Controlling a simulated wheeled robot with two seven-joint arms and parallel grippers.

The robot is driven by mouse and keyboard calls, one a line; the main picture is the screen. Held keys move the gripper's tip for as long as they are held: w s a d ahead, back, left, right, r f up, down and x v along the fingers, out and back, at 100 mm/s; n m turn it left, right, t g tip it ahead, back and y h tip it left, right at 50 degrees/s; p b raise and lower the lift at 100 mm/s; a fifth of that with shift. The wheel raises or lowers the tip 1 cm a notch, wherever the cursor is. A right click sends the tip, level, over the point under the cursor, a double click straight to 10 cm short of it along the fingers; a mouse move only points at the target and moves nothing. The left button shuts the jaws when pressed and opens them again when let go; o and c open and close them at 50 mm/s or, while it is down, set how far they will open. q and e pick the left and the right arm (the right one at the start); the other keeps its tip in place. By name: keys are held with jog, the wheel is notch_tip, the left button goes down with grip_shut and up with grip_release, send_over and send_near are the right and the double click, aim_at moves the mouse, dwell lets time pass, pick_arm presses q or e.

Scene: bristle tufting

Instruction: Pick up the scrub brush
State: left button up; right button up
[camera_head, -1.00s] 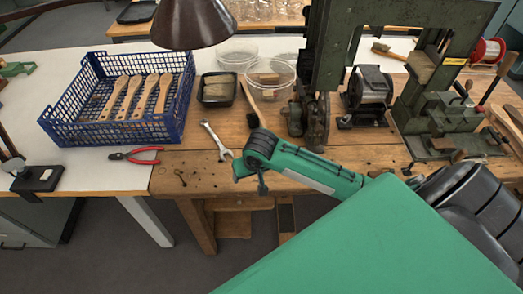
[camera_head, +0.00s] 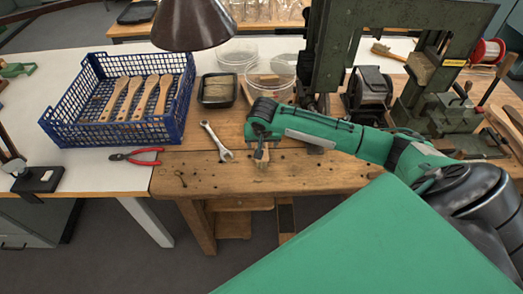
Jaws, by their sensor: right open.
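A brush with a long wooden handle lies on the wooden bench behind my right forearm. Only a sliver of its handle (camera_head: 246,90) shows above the green arm; its dark head is hidden. A second brush with a wooden handle (camera_head: 388,51) lies farther back on the right, by the green machine. I cannot tell which of them is the scrub brush. My right gripper (camera_head: 262,161) points down over the bench, open, in front of the nearer brush and right of the wrench. My left gripper is not in view.
A blue crate (camera_head: 78,132) with several wooden handles stands left. A wrench (camera_head: 216,141), red pliers (camera_head: 137,155), a black tray (camera_head: 203,102) and clear dishes (camera_head: 236,54) lie around. A green machine (camera_head: 335,45) blocks the right. A lamp shade (camera_head: 192,24) hangs above.

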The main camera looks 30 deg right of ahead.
jog(key=shift+w+p+x, duration=0.15)
jog(key=shift+p+x, duration=0.2)
jog(key=shift+x, duration=1.1)
jog(key=shift+w+p+x, duration=0.1)
jog(key=shift+p+x, duration=0.2)
jog(key=shift+x, duration=1.15)
jog(key=shift+f+p, duration=0.1)
jog(key=shift+p, duration=0.25)
jog(key=c, duration=1.1)
